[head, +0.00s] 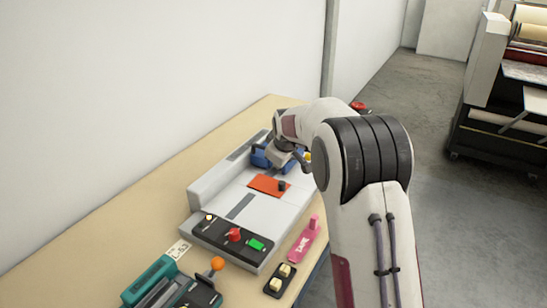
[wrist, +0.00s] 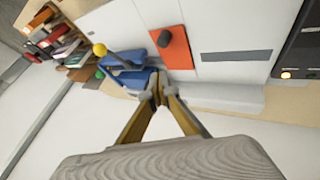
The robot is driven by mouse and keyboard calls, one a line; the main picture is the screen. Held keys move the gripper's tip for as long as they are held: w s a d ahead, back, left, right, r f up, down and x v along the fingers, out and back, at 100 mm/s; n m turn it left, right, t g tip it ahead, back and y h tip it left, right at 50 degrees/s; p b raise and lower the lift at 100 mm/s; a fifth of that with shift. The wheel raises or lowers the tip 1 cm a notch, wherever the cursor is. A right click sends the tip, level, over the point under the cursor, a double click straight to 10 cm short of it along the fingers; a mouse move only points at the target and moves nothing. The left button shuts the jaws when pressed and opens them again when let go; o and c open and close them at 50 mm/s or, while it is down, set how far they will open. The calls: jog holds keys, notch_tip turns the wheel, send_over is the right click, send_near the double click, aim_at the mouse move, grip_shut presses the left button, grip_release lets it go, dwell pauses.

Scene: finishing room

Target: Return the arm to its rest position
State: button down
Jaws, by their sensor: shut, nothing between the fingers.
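My arm reaches from the lower right of the head view over the bench. My gripper (wrist: 158,92) is at the bottom middle of the wrist view, its two fingers meeting at the tips with nothing between them. In the head view the arm's own links largely hide it. Close to the fingertips in the wrist view is a blue device (wrist: 128,72) with a yellow ball knob (wrist: 99,50). I cannot tell whether the fingers touch it. The blue device also shows beside the arm's end in the head view (head: 262,157).
A grey machine (head: 205,197) stands on the wooden bench (head: 150,233), with an orange plate (head: 268,184) on it. Its front panel has a red knob and green button. A teal device (head: 150,280), a pink tape holder (head: 303,243) and a switch box (head: 278,283) lie nearby. A wall runs behind.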

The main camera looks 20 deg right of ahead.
jog(key=s+a+f+m+g, duration=0.1)
jog(key=s+f+m+g, duration=0.25)
jog(key=s, duration=0.75)
jog(key=s+a+r+m, duration=0.1)
jog(key=s+r, duration=0.3)
jog(key=s, duration=0.9)
jog(key=s+a+r+m+t, duration=0.1)
jog(key=s+r, duration=0.3)
jog(key=s, duration=0.9)
jog(key=s+a+r+m, duration=0.2)
jog(key=s+a+r, duration=0.1)
jog(key=s, duration=1)
jog(key=shift+s+a+r+t+y, duration=0.2)
jog(key=shift+s+r+t+y, duration=0.1)
jog(key=shift+r+t+y, duration=0.15)
dwell(1.0)
